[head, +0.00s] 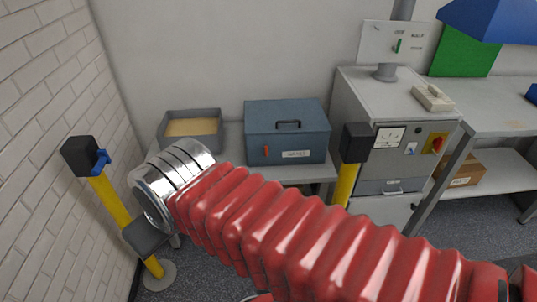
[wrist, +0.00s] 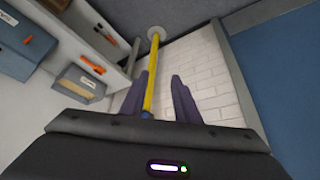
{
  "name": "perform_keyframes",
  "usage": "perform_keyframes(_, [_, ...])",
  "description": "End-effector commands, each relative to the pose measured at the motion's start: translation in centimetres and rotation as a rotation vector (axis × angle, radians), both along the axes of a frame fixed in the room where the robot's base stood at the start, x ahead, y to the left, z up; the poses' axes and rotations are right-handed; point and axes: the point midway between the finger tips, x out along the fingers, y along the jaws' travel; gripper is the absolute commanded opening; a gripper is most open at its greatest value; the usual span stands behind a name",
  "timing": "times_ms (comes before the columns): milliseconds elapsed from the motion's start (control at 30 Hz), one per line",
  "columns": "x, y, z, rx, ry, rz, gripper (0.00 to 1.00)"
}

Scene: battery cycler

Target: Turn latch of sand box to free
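A blue-grey lidded box (head: 287,130) with a dark top handle stands on the bench in the head view. Its front has a small red latch (head: 266,151), roughly upright, and a white label (head: 296,154) too small to read. In the wrist view the box (wrist: 22,45) is at the upper left, with its orange-red latch (wrist: 27,40). My gripper (wrist: 163,78) shows two purple fingers, apart, with no object gripped. A yellow post shows in the gap between them. The latch is well to the left of the fingers.
An open tray of sand-coloured fill (head: 190,127) stands left of the box. A yellow post (head: 110,200) with a black head stands by the brick wall (head: 45,100); another (head: 345,180) stands before the grey cabinet (head: 395,110). The bench front is partly behind my arm.

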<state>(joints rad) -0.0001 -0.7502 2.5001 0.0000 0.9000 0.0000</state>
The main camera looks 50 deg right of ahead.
Motion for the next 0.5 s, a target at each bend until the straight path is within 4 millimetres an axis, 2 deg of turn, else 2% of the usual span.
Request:
perform_keyframes(167, [0.5,-0.2,0.0,-0.002,-0.005,-0.007,0.29])
perform_keyframes(267, [1.6,-0.9,-0.1,-0.009,-0.018,-0.022,0.29])
perform_keyframes(367, [3.6,-2.6,-0.2,-0.022,-0.043,-0.047,0.29])
perform_keyframes(500, [7.2,-5.1,-0.6,-0.047,-0.093,-0.093,0.29])
